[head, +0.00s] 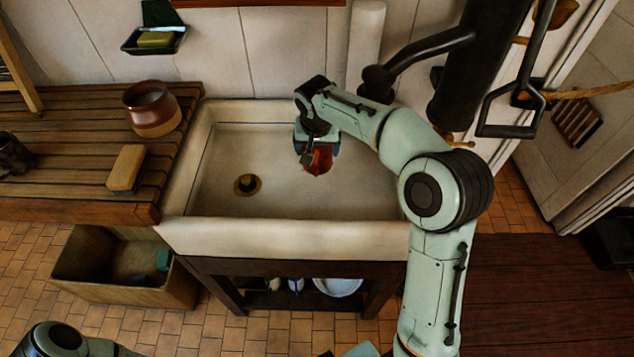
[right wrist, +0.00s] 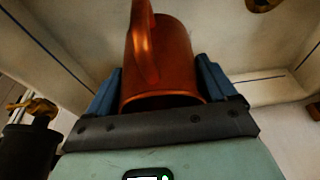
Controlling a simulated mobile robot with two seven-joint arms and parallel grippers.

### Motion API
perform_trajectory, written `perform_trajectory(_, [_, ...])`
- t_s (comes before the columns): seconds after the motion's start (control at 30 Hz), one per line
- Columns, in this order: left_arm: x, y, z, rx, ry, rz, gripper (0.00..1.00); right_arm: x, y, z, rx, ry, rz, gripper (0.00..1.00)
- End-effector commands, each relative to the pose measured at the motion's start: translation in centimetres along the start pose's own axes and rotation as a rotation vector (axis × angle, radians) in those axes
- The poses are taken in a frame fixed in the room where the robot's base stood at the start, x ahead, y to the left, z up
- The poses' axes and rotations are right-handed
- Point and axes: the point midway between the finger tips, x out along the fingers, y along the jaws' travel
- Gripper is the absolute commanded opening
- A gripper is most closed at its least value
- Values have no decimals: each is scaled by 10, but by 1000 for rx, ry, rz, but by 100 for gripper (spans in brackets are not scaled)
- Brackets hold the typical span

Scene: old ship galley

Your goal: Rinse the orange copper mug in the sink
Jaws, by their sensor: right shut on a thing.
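The orange copper mug (right wrist: 165,62) is between the two blue fingers of my right gripper (right wrist: 160,88) in the right wrist view, with its handle facing the camera. In the head view the right gripper (head: 315,150) is shut on the mug (head: 318,160), over the right half of the white sink (head: 300,237). The mug is partly hidden by the gripper there. A faucet (head: 445,40) with a dark spout is at the back right, partly behind my arm. No water stream shows. Part of my left arm shows at the bottom left, but its gripper is out of view.
A drain (head: 247,185) lies in the basin. An open wooden box (head: 120,286) stands on the floor.

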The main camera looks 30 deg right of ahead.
Motion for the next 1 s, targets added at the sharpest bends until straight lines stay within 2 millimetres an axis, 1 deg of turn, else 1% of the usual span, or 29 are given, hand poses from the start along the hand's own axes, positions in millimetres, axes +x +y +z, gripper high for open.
perform_trajectory(0.03, [-5, 3, -3, 2, 4, 1, 43, -7, -1, -3, 0, 3, -2, 51])
perform_trajectory(0.1, [-9, 5, -5, 3, 7, 3, 43, -13, -1, -5, 1, 4, -3, 51])
perform_trajectory(0.4, [-23, 14, -16, 8, 21, 8, 43, -36, -1, -11, 1, 4, -3, 51])
perform_trajectory(0.5, [-26, 16, -19, 9, 25, 9, 43, -41, -1, -12, 0, 3, -3, 51])
perform_trajectory(1.0, [-26, 16, -19, 9, 25, 9, 43, -41, 0, -12, 0, 2, -2, 51])
